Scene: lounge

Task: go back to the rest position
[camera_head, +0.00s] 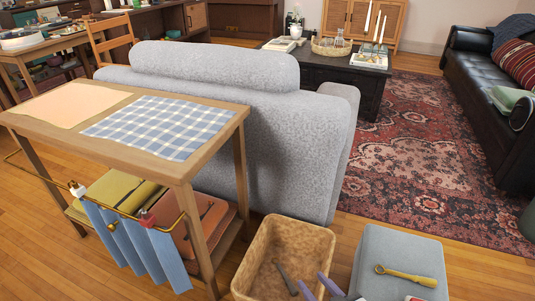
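Two parallel purple fingers at the bottom edge, over the front of the woven basket, look like my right gripper (311,277). They stand apart with nothing visible between them. The rest of that gripper and its arm is cut off by the bottom edge. My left gripper is not in view.
The basket (298,232) holds a dark slim tool (285,278). A grey ottoman (395,243) beside it bears a yellow ring-ended tool (405,275). A wooden cart (120,100) with two cloths stands at left, blue cloth hanging from its rail. A grey sofa (290,140) stands behind.

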